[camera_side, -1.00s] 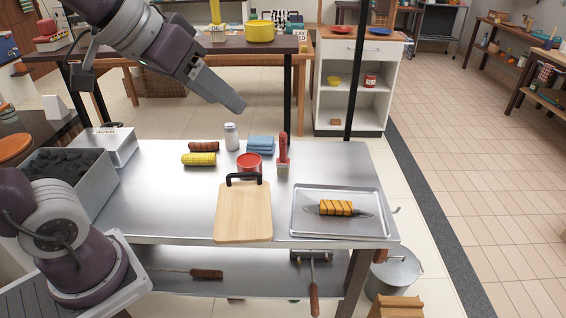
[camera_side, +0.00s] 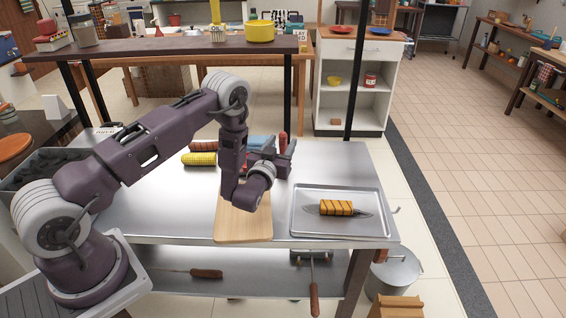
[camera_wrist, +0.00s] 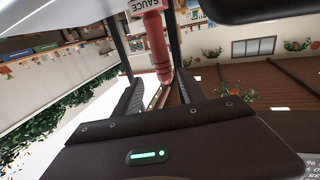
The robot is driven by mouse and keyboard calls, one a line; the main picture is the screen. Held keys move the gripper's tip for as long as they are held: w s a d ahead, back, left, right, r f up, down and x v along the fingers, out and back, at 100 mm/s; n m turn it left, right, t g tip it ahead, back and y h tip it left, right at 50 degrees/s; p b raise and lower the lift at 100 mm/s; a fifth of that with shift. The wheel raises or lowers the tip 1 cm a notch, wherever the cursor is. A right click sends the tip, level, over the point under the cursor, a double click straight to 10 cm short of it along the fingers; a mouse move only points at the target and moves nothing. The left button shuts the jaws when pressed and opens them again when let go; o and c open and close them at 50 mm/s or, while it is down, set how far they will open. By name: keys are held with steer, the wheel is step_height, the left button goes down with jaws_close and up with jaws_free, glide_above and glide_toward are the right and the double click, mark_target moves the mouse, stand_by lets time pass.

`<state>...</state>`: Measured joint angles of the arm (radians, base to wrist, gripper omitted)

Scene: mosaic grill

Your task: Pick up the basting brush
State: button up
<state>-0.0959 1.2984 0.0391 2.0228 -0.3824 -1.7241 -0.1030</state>
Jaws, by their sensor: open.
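The basting brush (camera_side: 283,139) stands upright with its red handle up, toward the back of the steel table. Its lower part is hidden behind my gripper in the side view. In the wrist view the red handle (camera_wrist: 157,45) runs between the two fingers, and a white holder (camera_wrist: 147,6) marked SAUCE shows at its far end. My gripper (camera_side: 284,158) is level and low over the table, with its fingers at the brush. In the wrist view my gripper (camera_wrist: 144,35) is open, with gaps visible beside the handle.
A wooden cutting board (camera_side: 245,226) lies below my wrist. A metal tray (camera_side: 342,229) with grilled food stands at right. Corn (camera_side: 198,159) and a sausage (camera_side: 199,146) lie at left. A blue cloth (camera_side: 260,141) is behind my gripper, and the red bowl is mostly hidden.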

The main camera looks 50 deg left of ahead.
steer(key=x, duration=0.7)
steer(key=shift+s+a+f, duration=0.25)
steer(key=shift+a+f, duration=0.05)
steer(key=shift+f, duration=0.05)
jaws_close()
